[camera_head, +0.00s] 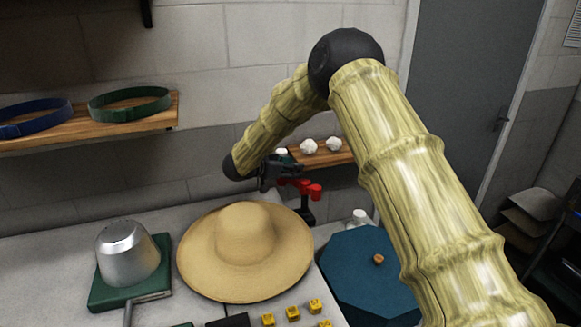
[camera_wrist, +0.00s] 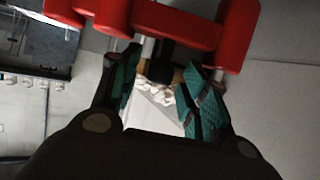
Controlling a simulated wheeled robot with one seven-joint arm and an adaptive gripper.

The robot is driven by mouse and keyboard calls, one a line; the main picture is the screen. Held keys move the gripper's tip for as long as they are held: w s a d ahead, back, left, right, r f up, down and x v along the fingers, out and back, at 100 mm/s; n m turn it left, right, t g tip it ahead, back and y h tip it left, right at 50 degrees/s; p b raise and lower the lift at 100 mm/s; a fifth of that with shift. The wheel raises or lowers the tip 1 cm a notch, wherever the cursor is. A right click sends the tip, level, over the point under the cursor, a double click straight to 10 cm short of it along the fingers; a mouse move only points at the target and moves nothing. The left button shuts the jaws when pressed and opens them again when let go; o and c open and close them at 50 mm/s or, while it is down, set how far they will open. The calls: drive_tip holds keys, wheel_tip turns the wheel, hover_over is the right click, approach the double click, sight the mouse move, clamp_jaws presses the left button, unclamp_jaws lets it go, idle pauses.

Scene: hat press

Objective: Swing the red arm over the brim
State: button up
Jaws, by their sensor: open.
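The straw hat (camera_head: 245,230) lies on the counter with its wide brim (camera_head: 198,258) spread flat around the crown. The red arm (camera_head: 302,187) stands behind the hat's right rear edge, on a dark post. In the wrist view the red arm (camera_wrist: 182,22) crosses the top, just beyond the fingertips. My gripper (camera_head: 277,172) is at the left end of the red arm in the head view, above and behind the hat. In the wrist view my gripper (camera_wrist: 160,88) has its teal-padded fingers apart, with nothing held between them. Whether a finger touches the red arm cannot be told.
A metal dome (camera_head: 128,252) on a green base stands left of the hat. A teal octagonal top (camera_head: 350,262) lies to the right. Several yellow blocks (camera_head: 292,313) sit in front. A wooden shelf (camera_head: 330,156) with white lumps is behind the red arm. Bands lie on another shelf (camera_head: 150,118).

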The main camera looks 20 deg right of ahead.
clamp_jaws()
